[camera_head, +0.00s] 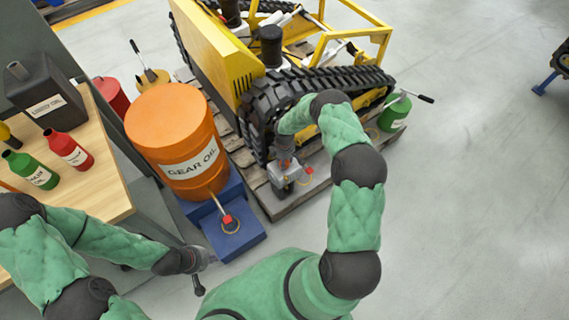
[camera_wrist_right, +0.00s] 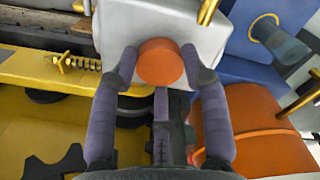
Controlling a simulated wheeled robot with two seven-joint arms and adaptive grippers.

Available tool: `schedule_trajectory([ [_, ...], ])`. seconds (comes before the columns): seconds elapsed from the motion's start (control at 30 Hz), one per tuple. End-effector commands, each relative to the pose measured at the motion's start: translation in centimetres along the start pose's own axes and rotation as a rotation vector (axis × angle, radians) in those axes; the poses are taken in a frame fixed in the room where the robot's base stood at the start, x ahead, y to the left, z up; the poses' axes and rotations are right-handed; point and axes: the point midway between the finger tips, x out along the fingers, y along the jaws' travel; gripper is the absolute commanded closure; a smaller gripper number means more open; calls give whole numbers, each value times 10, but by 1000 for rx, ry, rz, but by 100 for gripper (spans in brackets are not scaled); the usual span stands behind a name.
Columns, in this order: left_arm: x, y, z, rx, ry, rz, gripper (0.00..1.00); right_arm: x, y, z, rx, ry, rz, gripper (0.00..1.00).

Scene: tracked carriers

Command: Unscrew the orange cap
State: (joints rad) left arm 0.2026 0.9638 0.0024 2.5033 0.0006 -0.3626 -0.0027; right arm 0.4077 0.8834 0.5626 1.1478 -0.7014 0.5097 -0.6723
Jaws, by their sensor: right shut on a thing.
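The orange cap (camera_wrist_right: 160,62) is a round disc on a pale grey-white housing (camera_wrist_right: 203,22) in the right wrist view. My right gripper (camera_wrist_right: 159,65) has its fingers on both sides of the cap, shut on it. In the head view my right gripper (camera_head: 285,160) reaches down to the housing (camera_head: 291,178) beside the tracked carrier (camera_head: 270,95), and the arm and gripper largely hide the cap. My left gripper (camera_head: 200,275) hangs low beside the wooden bench, away from the cap. Its fingers are too unclear to tell open from shut.
An orange gear oil drum (camera_head: 178,125) stands left of the carrier, with a blue box-like stand (camera_head: 228,238) in front. The wooden bench (camera_head: 110,190) holds a black can (camera_head: 48,95), a green bottle (camera_head: 32,170) and a red bottle (camera_head: 70,150).

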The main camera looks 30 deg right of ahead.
Motion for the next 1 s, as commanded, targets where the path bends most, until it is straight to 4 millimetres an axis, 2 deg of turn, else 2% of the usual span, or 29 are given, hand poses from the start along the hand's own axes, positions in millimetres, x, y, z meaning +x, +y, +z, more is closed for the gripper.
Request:
schedule_trajectory([
  [0.3,0,0,0,0,0,0,100,2,-2,0,-339,0,-4,92],
  [0.77,0,0,0,0,0,0,100,2,-2,0,-412,0,-4,92],
  [1.0,0,0,0,0,0,0,100,2,-3,0,-679,0,-5,92],
])
